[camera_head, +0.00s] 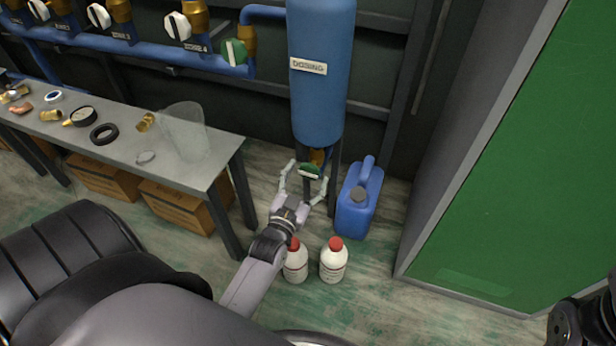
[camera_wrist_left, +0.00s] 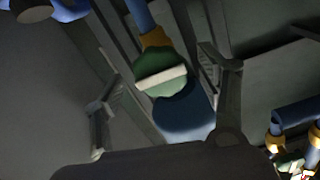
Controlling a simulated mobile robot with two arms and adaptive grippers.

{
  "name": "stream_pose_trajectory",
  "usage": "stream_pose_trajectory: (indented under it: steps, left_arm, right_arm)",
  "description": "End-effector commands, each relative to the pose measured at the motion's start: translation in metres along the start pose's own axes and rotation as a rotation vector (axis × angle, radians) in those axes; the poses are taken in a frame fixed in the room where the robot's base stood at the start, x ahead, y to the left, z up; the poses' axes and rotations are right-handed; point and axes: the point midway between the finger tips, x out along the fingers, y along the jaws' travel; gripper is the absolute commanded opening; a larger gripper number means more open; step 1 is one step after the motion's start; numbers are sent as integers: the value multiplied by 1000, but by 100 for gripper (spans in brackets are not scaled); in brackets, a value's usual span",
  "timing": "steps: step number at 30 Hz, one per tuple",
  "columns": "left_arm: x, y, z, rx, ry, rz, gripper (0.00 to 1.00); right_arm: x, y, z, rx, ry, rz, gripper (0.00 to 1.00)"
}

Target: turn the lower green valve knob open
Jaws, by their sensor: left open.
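The lower green valve knob (camera_head: 310,171) sits on a brass fitting under the blue dosing tank (camera_head: 320,95). In the left wrist view the knob (camera_wrist_left: 162,72) is a green disc with a pale bar across it, slightly tilted. My left gripper (camera_head: 303,187) is open, with one finger on each side of the knob. In the left wrist view its fingers (camera_wrist_left: 165,100) stand wide apart with the knob between and beyond them; neither finger visibly touches it. A dark part of my right arm shows at the lower right edge of the head view, but its gripper does not clearly show.
An upper green knob (camera_head: 234,52) is on the blue pipe at the left. A blue jug (camera_head: 359,199) stands right of the tank. Two white bottles (camera_head: 333,261) with red caps stand near my left wrist. A table (camera_head: 217,158) with loose fittings is at the left.

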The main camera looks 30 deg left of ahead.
Motion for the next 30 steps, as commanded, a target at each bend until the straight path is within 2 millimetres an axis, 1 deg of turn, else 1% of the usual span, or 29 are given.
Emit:
stream_pose_trajectory:
  steps: [1, 6, 14, 30]
  left_arm:
    - [6, 0, 1, 0, 1, 0, 67]
    - [14, 0, 0, 1, 0, 0, 67]
    - [14, 0, 0, 1, -1, 0, 66]
    - [14, 0, 0, 0, 0, 0, 30]
  right_arm:
    - [-1, 0, -1, -1, 9, -3, 0]
    - [2, -1, -2, -2, 17, -6, 0]
    - [3, -1, -2, -2, 17, -7, 0]
    - [3, -1, -2, -2, 18, -7, 0]
